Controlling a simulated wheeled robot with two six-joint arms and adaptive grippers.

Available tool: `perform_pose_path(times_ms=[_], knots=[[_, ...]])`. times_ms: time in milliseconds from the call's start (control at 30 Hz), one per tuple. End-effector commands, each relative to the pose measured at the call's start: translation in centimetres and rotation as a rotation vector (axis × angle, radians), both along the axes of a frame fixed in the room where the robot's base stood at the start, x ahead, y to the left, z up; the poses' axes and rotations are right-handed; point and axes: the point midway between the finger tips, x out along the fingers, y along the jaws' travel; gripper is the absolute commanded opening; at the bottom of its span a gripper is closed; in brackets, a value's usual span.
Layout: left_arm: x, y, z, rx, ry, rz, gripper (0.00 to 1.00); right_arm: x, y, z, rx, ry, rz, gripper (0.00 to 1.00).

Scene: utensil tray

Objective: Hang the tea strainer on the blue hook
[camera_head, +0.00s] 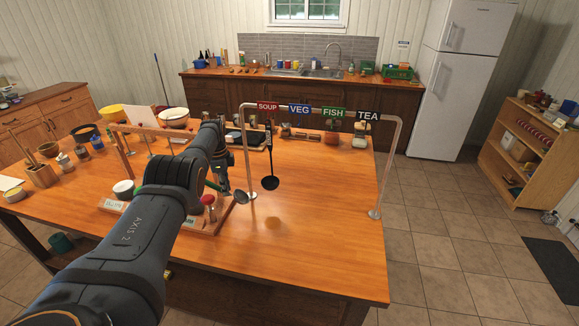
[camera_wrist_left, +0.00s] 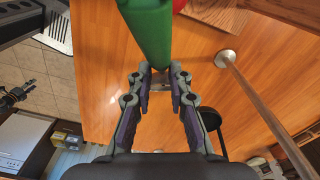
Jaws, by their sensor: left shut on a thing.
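My left gripper (camera_head: 224,188) is low over the table, left of the rack's near left post. In the head view the green handle (camera_head: 214,187) shows partly behind my arm, and a dark round strainer-like head (camera_head: 239,196) sticks out on the right. The grip point itself is mostly hidden. The rack (camera_head: 345,111) carries a blue VEG sign (camera_head: 299,109) and a black TEA sign (camera_head: 368,115). My right gripper is not in view.
A black ladle (camera_head: 270,183) hangs below the red SOUP sign (camera_head: 268,106). The rack's posts (camera_head: 388,165) stand on the table. The table (camera_head: 310,235) is clear at the front right.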

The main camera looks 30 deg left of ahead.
Motion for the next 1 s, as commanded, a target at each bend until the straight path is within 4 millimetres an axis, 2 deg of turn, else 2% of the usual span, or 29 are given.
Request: perform_pose_path(times_ms=[500, 600, 867, 1000], knots=[[-0.2, -0.2, -0.2, 0.029, 0.018, -0.173, 0.0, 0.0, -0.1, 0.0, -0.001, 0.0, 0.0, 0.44], [-0.2, 0.3, -0.6, 0.057, 0.03, -0.279, 0.0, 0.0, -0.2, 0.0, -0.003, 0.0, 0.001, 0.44], [-0.2, 0.4, -0.8, 0.078, 0.038, -0.375, 0.0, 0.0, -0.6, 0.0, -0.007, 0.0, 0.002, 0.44], [-0.4, 0.3, -1.1, 0.105, 0.044, -0.49, 0.0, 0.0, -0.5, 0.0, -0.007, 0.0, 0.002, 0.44]])
